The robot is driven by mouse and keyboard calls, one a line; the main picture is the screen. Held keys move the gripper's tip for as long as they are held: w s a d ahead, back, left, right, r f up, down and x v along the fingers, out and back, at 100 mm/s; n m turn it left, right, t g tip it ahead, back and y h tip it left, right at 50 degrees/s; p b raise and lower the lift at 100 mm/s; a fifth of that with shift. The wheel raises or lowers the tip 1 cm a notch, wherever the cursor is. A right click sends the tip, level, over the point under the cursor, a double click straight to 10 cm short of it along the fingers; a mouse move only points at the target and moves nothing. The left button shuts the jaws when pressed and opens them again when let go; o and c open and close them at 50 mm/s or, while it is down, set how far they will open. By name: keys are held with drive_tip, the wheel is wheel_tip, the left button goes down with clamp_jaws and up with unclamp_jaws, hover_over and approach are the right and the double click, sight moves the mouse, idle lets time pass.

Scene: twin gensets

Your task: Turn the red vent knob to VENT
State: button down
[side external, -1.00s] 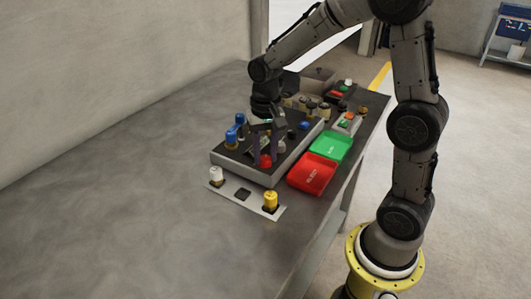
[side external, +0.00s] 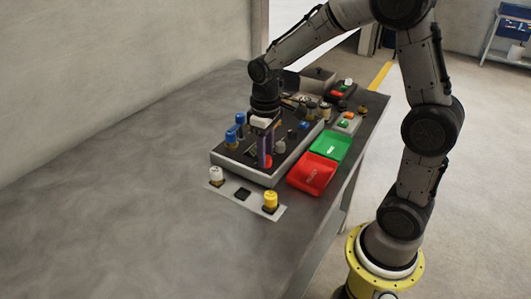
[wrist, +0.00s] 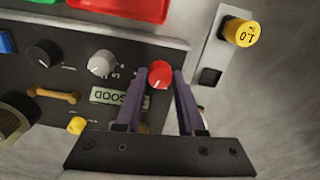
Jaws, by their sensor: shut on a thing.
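The red vent knob (wrist: 160,73) sits on the dark panel (wrist: 75,72) near its edge. In the wrist view it lies between the tips of my two purple fingers, and a short pale mark shows on its lower side. In the side view the red knob (side external: 268,163) shows low beside the fingers. My gripper (side external: 264,161) points down at the panel and is shut on the red knob. The VENT marking cannot be made out, and the fingers hide part of the panel around the knob.
A grey knob (wrist: 101,63), a black knob (wrist: 44,54) and a small yellow knob (wrist: 77,125) are close by. A pale strip with a yellow cylinder (side external: 270,201) and a white one (side external: 216,175) lies in front. Red (side external: 305,182) and green (side external: 330,145) trays stand right.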

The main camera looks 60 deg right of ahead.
drive_tip(key=n, duration=0.3)
drive_tip(key=shift+r+n, duration=0.1)
drive_tip(key=shift+n, duration=2.2)
drive_tip(key=c, duration=0.5)
unclamp_jaws()
drive_tip(key=shift+r, duration=6.9)
